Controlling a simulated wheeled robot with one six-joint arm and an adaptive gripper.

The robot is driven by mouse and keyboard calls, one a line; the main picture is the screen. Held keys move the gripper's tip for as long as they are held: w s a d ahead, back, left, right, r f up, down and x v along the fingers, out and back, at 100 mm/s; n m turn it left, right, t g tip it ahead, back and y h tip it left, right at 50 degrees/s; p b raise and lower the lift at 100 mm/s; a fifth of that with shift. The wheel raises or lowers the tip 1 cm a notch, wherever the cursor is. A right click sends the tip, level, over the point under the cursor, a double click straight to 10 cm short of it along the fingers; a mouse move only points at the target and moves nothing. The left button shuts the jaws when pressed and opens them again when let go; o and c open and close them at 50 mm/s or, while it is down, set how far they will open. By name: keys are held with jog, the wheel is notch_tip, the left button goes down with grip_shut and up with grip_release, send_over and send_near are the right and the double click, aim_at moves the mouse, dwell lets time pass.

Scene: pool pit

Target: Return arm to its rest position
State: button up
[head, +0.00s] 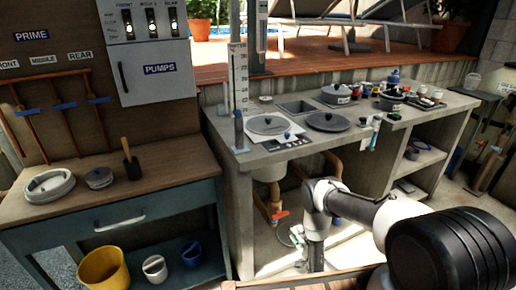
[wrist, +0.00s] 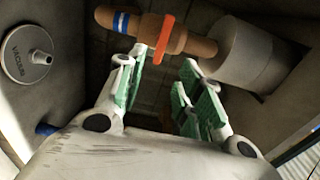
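My arm reaches in from the lower right of the head view and bends down in front of the grey counter. My gripper (head: 297,238) is small there, low in the open space under the counter. In the wrist view my gripper (wrist: 162,70) has its two green-padded fingers apart, with nothing visible between them. Beyond the fingertips is a copper-coloured pipe (wrist: 195,43) with an orange handle (wrist: 165,37). The orange handle also shows in the head view (head: 281,216), near my gripper; I cannot tell whether they touch.
The grey counter (head: 240,185) overhangs the pipework, with pots and jars on top. A pale cylinder (wrist: 255,55) and a wall disc marked VACUUM (wrist: 28,52) flank my gripper. A wooden workbench (head: 170,185) stands left, with a yellow bucket (head: 103,270) below.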

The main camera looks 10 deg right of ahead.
jog(key=s+d+f+n+g+h, duration=0.3)
jog(key=s+f+n+g, duration=0.4)
jog(key=s+f+g, duration=0.65)
jog(key=d+r+n+g+h, duration=0.2)
jog(key=d+r+n+g, duration=0.15)
jog(key=r, duration=1.85)
jog(key=d+r+n+g+h, duration=0.1)
jog(key=d+r+n+g, duration=0.2)
jog(key=r, duration=1.8)
jog(key=s+r+t, duration=0.2)
jog(key=s+r, duration=0.4)
jog(key=r, duration=0.6)
jog(key=s+r+t, duration=0.2)
jog(key=s+r, duration=0.4)
jog(key=r, duration=0.5)
jog(key=s+r+t, duration=0.3)
jog(key=s+r, duration=0.3)
jog(key=r, duration=0.6)
jog(key=shift+s+r+n, duration=0.15)
jog(key=shift+r+n, duration=0.2)
jog(key=shift+n, duration=0.1)
